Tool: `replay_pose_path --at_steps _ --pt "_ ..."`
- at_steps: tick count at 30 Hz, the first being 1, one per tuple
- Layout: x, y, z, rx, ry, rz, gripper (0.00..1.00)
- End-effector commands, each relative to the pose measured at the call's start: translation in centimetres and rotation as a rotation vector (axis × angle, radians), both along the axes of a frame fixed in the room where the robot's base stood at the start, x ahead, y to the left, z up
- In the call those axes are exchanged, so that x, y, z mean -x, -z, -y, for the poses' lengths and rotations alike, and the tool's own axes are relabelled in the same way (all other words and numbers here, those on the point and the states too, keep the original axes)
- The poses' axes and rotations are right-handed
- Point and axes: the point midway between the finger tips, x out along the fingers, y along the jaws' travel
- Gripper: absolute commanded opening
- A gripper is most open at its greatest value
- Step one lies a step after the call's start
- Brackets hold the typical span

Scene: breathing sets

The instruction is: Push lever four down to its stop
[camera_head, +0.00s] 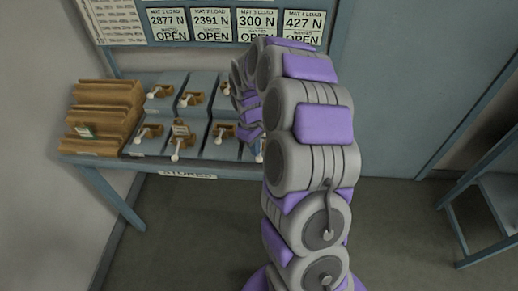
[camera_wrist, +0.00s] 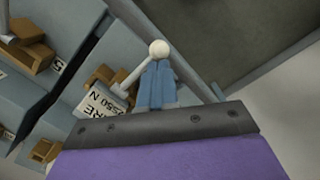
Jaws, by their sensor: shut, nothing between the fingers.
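In the wrist view my gripper (camera_wrist: 157,85) has its two blue fingers together, with nothing between them. A lever with a round white knob (camera_wrist: 159,48) is right at the fingertips; I cannot tell whether they touch. In the head view a white knob (camera_head: 259,157) shows just left of my arm at the right of the front row. My arm hides most of that unit and my fingers.
Several other grey lever units (camera_head: 153,139) stand in two rows on the blue bench. Brown stacked blocks (camera_head: 103,112) lie at its left end. Load cards (camera_head: 304,25) reading "OPEN" hang behind. A blue-grey stand (camera_head: 495,200) is at far right, with clear floor between.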

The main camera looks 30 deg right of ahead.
Motion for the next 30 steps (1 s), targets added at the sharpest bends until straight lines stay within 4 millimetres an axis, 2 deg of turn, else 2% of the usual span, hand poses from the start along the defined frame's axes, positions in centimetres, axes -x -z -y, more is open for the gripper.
replay_pose_path --at_steps 1,5,13,17,23,30 --pt "-0.6 -0.6 -0.3 0.001 -0.003 -0.002 0.00" --pt "-1.7 -1.0 -0.8 0.000 -0.001 0.000 0.00" --pt "-1.8 -0.8 -0.8 0.000 0.000 0.001 0.00" --pt "-1.9 -1.6 -0.8 0.001 0.000 0.003 0.00" --pt "-2.3 -5.1 -0.9 0.002 -0.001 0.005 0.00" --pt "-2.8 -10.6 -1.2 0.001 0.000 0.006 0.00"
